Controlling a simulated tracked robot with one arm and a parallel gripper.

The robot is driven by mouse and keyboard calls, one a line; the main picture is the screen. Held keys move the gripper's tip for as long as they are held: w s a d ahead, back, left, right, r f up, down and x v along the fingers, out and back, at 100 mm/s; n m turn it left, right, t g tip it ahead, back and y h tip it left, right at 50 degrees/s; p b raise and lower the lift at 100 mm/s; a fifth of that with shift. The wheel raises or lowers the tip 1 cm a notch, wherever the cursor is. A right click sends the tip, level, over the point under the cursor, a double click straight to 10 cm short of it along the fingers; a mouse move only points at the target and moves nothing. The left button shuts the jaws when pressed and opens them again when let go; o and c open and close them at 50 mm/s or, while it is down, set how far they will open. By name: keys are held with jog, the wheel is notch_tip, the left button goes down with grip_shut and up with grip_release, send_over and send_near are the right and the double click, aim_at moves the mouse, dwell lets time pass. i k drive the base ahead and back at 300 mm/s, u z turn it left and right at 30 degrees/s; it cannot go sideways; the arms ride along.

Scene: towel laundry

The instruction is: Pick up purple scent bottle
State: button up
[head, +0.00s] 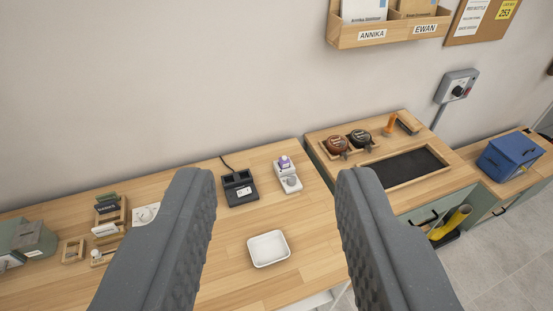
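A small purple bottle (284,162) stands on the far end of a white and grey holder (288,178), near the back right of the wooden table (225,272). It is small in the head view, so its label cannot be read. My gripper (277,195) is open and empty. Its two dark grey fingers stand wide apart in the foreground, and the bottle shows between them, farther away. No finger touches it.
A black dock (239,188) stands left of the holder, and a white tray (268,248) lies in front. Small wooden items (107,215) crowd the left side. A second cabinet (400,205) with brown and black jars stands right. A wall shelf (385,32) hangs above.

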aim_at(285, 161)
jog(key=i, duration=0.9)
jog(key=z, duration=0.1)
